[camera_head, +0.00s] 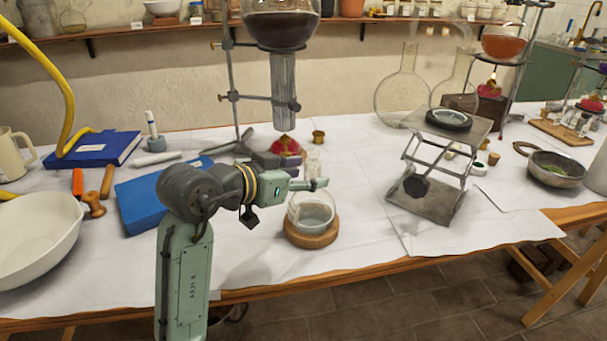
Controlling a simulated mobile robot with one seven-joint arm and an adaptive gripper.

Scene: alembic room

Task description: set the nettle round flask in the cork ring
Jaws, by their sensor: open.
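A small clear round flask (302,214) with pale grey-green liquid, which I take for the nettle flask, stands upright in the cork ring (312,239) near the table's front edge. The flask's bottom sits within the ring as far as I can see. Its neck rises behind my gripper (318,184), which reaches in from the left at neck height. My gripper is open; the picture does not show clearly whether its fingers touch the neck. The gripper hides part of the neck.
A lab jack (442,165) bearing a dark ring stands to the right. A tall stand (233,95) holds a large dark flask behind my gripper. A blue book (140,203) and a white bowl (40,240) lie left. White paper in front of the lab jack is clear.

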